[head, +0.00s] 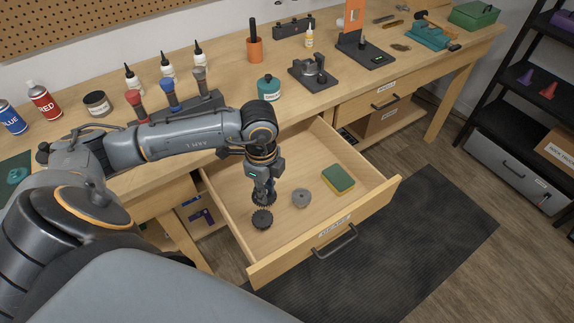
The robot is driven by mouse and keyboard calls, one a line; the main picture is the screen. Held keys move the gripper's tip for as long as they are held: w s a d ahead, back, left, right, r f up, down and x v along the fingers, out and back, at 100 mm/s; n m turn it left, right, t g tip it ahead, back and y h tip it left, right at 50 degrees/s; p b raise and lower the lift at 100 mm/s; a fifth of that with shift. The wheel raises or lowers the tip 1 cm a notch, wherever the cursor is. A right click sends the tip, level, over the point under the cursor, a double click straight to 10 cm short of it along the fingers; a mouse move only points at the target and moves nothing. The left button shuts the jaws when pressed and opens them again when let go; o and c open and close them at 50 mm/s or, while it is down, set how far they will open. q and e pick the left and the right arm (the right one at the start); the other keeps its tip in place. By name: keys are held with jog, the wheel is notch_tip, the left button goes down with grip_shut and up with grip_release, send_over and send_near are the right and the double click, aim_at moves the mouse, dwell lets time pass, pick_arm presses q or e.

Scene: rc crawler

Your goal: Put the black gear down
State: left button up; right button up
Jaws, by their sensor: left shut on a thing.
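My left gripper (264,197) points down into the open drawer (325,238) and is shut on a black gear at its fingertips. The fingers and the arm partly hide that gear, and I cannot tell whether it touches the drawer floor. My right gripper is not in view.
A green and yellow sponge (338,178) lies in the drawer's right part. The drawer's front and side walls stand around the gripper. Bottles, a teal jar (269,87) and tools stand on the workbench (225,75) above. Bare drawer floor shows between the gears and the sponge.

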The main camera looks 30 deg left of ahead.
pick_arm(q)
jog(key=b, duration=0.5)
send_near(290, 189)
jog(key=s+r, duration=0.2)
jog(key=s, duration=0.2)
jog(key=w+f+b, duration=0.1)
jog(key=f+b, duration=0.1)
jog(key=w+f+b, duration=0.1)
jog(key=f+b, duration=0.1)
jog(key=shift+w+d, duration=0.15)
jog(key=shift+w, duration=0.2)
jog(key=shift+w+f+b, duration=0.2)
jog(key=shift+w+b, duration=0.15)
jog(key=f+b, duration=0.4)
jog(key=shift+w, duration=0.4)
jog(key=shift+r, duration=0.1)
jog(key=o, duration=0.9)
jog(key=shift+o, duration=0.2)
